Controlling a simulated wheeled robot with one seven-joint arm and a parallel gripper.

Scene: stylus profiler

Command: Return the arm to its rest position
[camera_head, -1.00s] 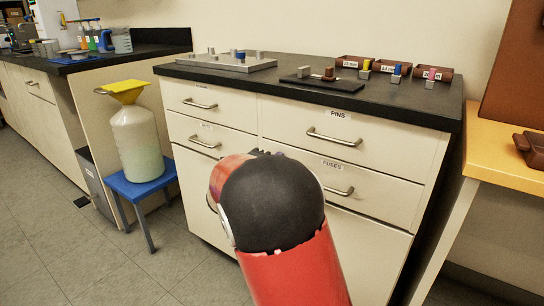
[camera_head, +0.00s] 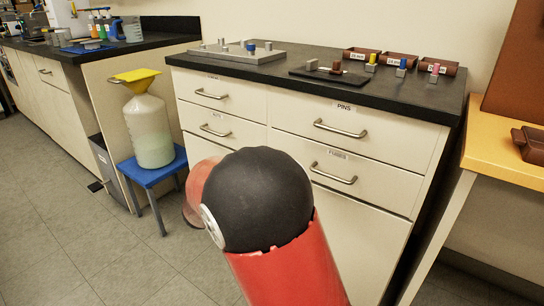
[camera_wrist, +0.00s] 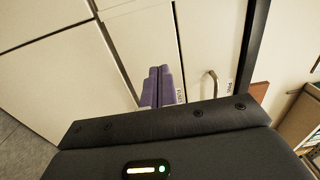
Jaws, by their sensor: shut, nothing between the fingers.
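My arm, red with a black rounded joint, rises in the lower middle of the head view, in front of the white drawer cabinet (camera_head: 240,103). My gripper is hidden behind the arm there. In the wrist view my gripper (camera_wrist: 158,72) shows as two purple fingers, side by side and shut, with nothing between them. The fingers point toward the pale cabinet fronts (camera_wrist: 140,45). A drawer handle shows to the right of the fingers. I cannot tell the exact gap between the fingertips and the cabinet.
The black counter (camera_head: 400,97) holds a grey fixture plate (camera_head: 270,57), a dark tray (camera_head: 318,76) and brown bins (camera_head: 400,62) with small coloured parts. A jug with a yellow funnel (camera_head: 138,75) stands on a blue stool (camera_head: 150,175) at left. A yellow-topped table (camera_head: 490,150) is at right. Floor is open at lower left.

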